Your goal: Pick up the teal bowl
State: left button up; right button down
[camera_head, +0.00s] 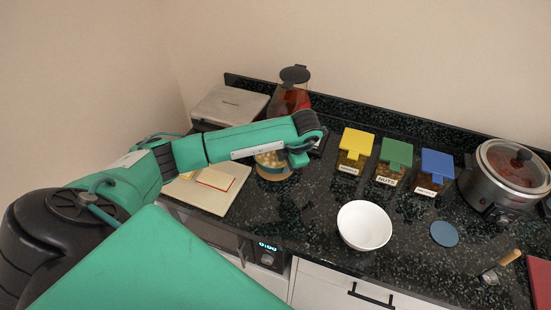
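My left arm reaches in from the left and bends down at the wrist. My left gripper (289,160) points down at a small round bowl (268,174) holding pale pieces. The gripper overlaps the bowl's right side. Teal shows at the bowl's edge, but I cannot tell whether it is the bowl or my gripper. The fingertips are not clear, so I cannot tell whether they are open or shut, or touch it. A white bowl (364,226) stands empty on the counter to the right. No other bowl looks teal. My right gripper is out of view.
Jars with yellow (356,143), green (396,153) and blue (437,164) lids stand behind the white bowl. A slow cooker (508,175) is at right, a blue disc (444,233) before it. A cutting board (231,198) lies left; a blender (290,95) stands behind.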

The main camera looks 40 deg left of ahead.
aim_at(282, 168)
pick_arm(q)
jog(key=x, duration=0.1)
jog(key=p+x, duration=0.1)
jog(key=x, duration=0.1)
jog(key=shift+s+d, duration=0.1)
jog(key=shift+s, duration=0.1)
jog(key=shift+f, duration=0.35)
grip_shut()
jog(key=shift+r, duration=0.1)
